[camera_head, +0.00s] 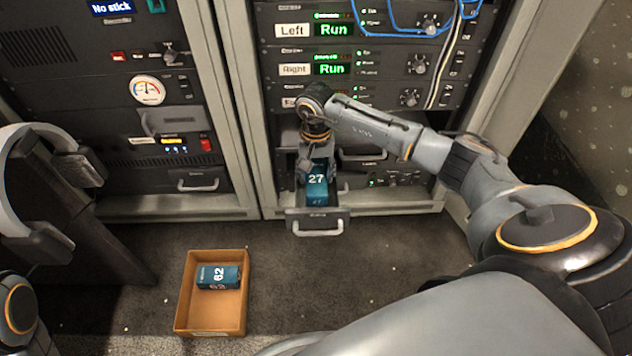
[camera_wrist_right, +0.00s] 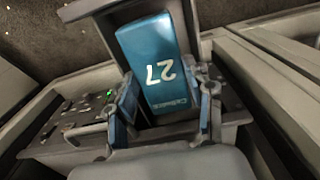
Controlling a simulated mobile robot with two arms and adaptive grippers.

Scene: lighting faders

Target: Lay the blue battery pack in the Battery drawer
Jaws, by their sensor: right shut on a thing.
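A blue battery pack (camera_head: 317,187) marked 27 is between the fingers of my right gripper (camera_head: 317,166), which is shut on it. The pack (camera_wrist_right: 158,60) and both fingers (camera_wrist_right: 166,106) also show in the right wrist view. The pack is at the open drawer (camera_head: 317,223), within its outline from above. I cannot tell whether it touches the drawer floor. The drawer is pulled out low in the middle rack; its label is too small to read. My left gripper is out of view.
An open cardboard box (camera_head: 212,320) on the floor holds another blue pack (camera_head: 218,277), its number reading sideways. Rack cabinets with panels, knobs and a shut drawer handle (camera_head: 198,184) stand behind. A dark stand with headphones (camera_head: 35,190) is at left. The carpet (camera_head: 385,240) right of the drawer is clear.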

